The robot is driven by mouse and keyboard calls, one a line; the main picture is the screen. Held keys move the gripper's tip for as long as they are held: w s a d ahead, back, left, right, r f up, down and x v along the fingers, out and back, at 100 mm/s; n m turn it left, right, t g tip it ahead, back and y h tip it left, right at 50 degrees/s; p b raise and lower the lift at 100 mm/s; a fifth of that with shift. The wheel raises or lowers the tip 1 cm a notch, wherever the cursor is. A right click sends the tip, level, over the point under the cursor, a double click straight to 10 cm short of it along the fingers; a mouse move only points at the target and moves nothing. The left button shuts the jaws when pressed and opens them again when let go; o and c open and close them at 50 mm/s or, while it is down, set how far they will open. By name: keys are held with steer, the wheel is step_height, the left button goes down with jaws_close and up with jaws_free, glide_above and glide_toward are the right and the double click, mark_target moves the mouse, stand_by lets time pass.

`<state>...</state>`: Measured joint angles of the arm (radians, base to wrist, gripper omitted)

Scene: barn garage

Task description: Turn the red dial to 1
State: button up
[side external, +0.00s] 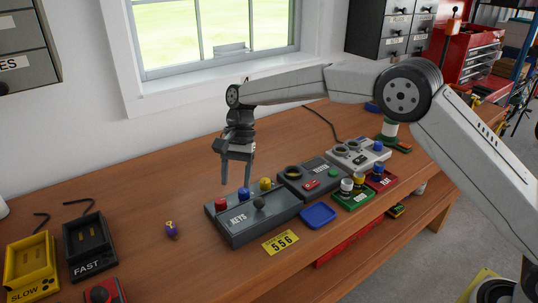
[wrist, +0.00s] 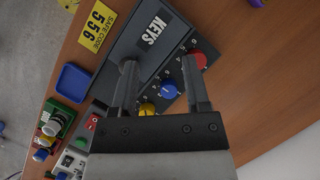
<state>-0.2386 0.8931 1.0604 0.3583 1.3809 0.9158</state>
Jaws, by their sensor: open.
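The grey KEYS box (side external: 252,219) has a red dial (side external: 221,204) at its left end, a blue dial (side external: 243,194) in the middle and a yellow dial (side external: 265,184) at the right. My gripper (side external: 236,184) is open and empty, pointing down above the box near the red and blue dials. In the wrist view the red dial (wrist: 198,57) shows just beside the right finger. The blue dial (wrist: 168,90) lies between the fingers, and the yellow dial (wrist: 147,108) is nearer the palm. Small marks ring the dials; I cannot read the red dial's setting.
A yellow code card (side external: 280,242) and a blue tray (side external: 318,215) lie in front of the box. Another grey box (side external: 310,175) stands to its right. Yellow SLOW (side external: 30,265) and black FAST (side external: 88,245) holders are at left. Bare bench lies behind the KEYS box.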

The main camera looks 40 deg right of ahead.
mark_target(221, 203)
steer(key=s+d+r, duration=0.2)
steer(key=s+r, duration=0.1)
steer(key=s, duration=0.4)
steer(key=shift+s+d+r, duration=0.15)
steer(key=shift+s+r, duration=0.1)
steer(key=shift+s, duration=0.05)
steer(key=shift+o, duration=0.2)
steer(key=shift+o, duration=1.2)
steer(key=w+f+n+t+h, duration=0.1)
steer(key=w+f+n, duration=0.1)
steer(key=w+a+f+n+t+h, duration=0.1)
steer(key=w+f+n+t+h, duration=0.1)
steer(key=w, duration=0.1)
steer(key=shift+f+t, duration=0.2)
steer(key=shift+t, duration=0.1)
steer(key=w+a+n+t, duration=0.1)
steer(key=w+n, duration=0.1)
steer(key=w+a+f+n+t+h, duration=0.1)
steer(key=w+a+n+t, duration=0.1)
steer(key=shift+w+a+f, duration=0.15)
steer(key=shift+f, duration=0.05)
steer(key=shift+w+a+n+t, duration=0.3)
steer(key=shift+n+t, duration=0.2)
steer(key=shift+n, duration=0.1)
